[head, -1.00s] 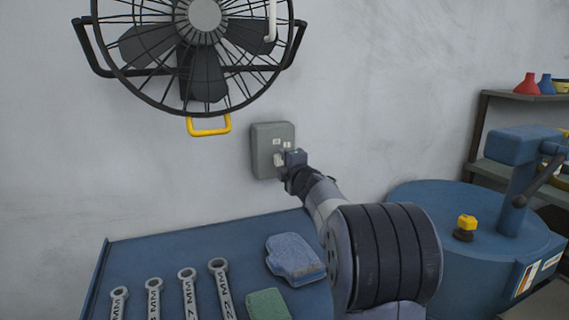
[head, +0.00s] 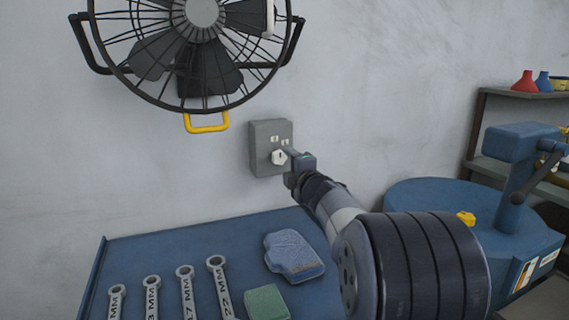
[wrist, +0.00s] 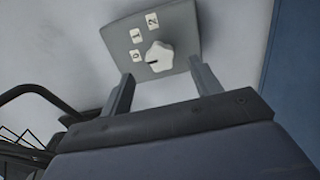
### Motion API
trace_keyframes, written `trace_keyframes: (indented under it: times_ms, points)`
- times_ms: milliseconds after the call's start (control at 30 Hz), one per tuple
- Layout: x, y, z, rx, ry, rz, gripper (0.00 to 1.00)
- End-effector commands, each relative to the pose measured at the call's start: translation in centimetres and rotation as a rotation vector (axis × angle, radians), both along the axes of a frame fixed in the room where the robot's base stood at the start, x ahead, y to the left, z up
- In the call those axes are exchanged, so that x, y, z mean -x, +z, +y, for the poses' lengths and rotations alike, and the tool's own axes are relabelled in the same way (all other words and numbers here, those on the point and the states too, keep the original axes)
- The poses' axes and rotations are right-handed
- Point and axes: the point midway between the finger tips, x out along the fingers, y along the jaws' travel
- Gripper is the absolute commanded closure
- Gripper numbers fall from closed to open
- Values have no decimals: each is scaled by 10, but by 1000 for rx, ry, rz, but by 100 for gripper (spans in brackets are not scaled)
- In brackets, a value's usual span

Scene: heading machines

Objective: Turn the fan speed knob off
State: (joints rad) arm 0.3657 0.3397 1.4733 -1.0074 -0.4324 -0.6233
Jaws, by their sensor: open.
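The white fan speed knob (head: 279,157) sits on a grey wall box (head: 258,155) below the fan. In the wrist view the knob (wrist: 160,56) shows a dark pointer mark on its left side, toward the label 0; labels 1 and 2 are further up the plate. My gripper (wrist: 163,86) is open and empty, its two fingers apart below the knob. In the head view my gripper (head: 292,156) is just right of the knob, which stands clear of the fingers.
The caged black fan (head: 202,50) with a yellow handle (head: 207,124) hangs above left. A blue bench (head: 150,262) below carries several wrenches, a blue cloth (head: 293,255) and a green block (head: 266,302). A blue machine (head: 420,200) stands at right.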

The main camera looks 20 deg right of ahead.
Motion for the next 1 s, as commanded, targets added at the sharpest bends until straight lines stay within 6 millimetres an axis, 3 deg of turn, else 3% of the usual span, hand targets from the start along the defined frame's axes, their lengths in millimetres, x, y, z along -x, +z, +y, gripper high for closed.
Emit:
trace_keyframes:
  times_ms: [200, 400, 800, 1000]
  points:
    - [35, 1, 0, 1, -1, -1, 40]
    - [49, 0, 0, 0, -1, 0, 40]
    - [48, 0, 0, 0, 0, 0, 40]
    - [30, 0, 1, 0, 3, 0, 40]
